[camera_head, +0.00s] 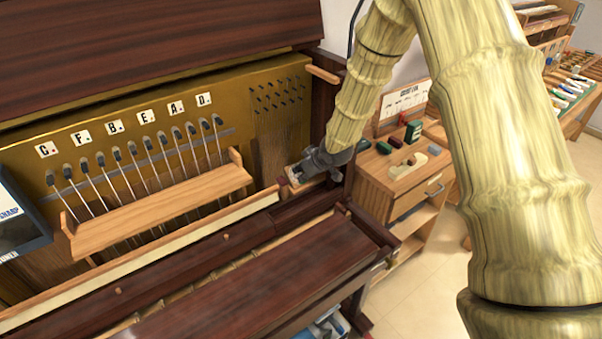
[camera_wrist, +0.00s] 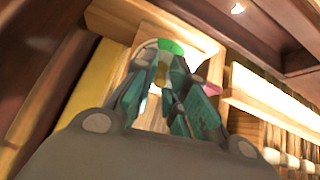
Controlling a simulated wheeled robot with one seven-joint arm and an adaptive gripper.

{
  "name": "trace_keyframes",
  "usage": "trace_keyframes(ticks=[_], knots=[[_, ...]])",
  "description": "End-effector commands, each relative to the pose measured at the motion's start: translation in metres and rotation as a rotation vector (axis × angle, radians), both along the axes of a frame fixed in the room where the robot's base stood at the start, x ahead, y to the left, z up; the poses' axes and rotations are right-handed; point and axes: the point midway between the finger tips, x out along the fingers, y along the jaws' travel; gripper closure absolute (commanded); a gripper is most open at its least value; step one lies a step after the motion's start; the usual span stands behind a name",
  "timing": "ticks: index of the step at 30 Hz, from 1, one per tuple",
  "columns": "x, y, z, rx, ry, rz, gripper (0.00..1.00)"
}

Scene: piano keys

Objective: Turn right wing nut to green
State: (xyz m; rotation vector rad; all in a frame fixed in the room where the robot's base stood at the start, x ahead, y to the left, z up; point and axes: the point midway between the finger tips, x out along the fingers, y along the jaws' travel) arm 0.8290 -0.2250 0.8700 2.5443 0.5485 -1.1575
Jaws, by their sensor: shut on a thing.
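My gripper (camera_head: 302,170) reaches down at the right end of the open piano, against a small light-wood block (camera_head: 294,182). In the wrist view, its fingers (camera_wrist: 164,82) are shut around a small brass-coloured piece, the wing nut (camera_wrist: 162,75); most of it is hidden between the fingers. A green patch (camera_wrist: 172,46) lies just beyond the fingertips on the wood. A pink-red patch (camera_wrist: 213,90) lies to the right of the fingers. A small red patch (camera_head: 282,181) also shows left of the gripper in the head view. I cannot tell the wing nut's exact angle.
A brass panel (camera_head: 70,145) with lettered tiles and several dark-headed pins stands left of my gripper. A wooden rail (camera_head: 160,205) crosses below it. The dark piano side is close on the right, with a small wooden cabinet (camera_head: 385,185) beyond.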

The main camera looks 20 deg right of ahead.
Motion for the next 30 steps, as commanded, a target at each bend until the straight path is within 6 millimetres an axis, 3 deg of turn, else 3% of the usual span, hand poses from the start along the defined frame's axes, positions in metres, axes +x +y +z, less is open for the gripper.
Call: trace_keyframes(ticks=[9, 18, 30], knots=[[-0.0002, -0.0001, -0.0003, -0.017, -0.005, 0.021, 1.0], [-0.0003, -0.0005, -0.0009, -0.197, -0.071, 0.248, 1.0], [-0.0005, 0.0001, -0.0015, -0.246, -0.087, 0.31, 1.0]])
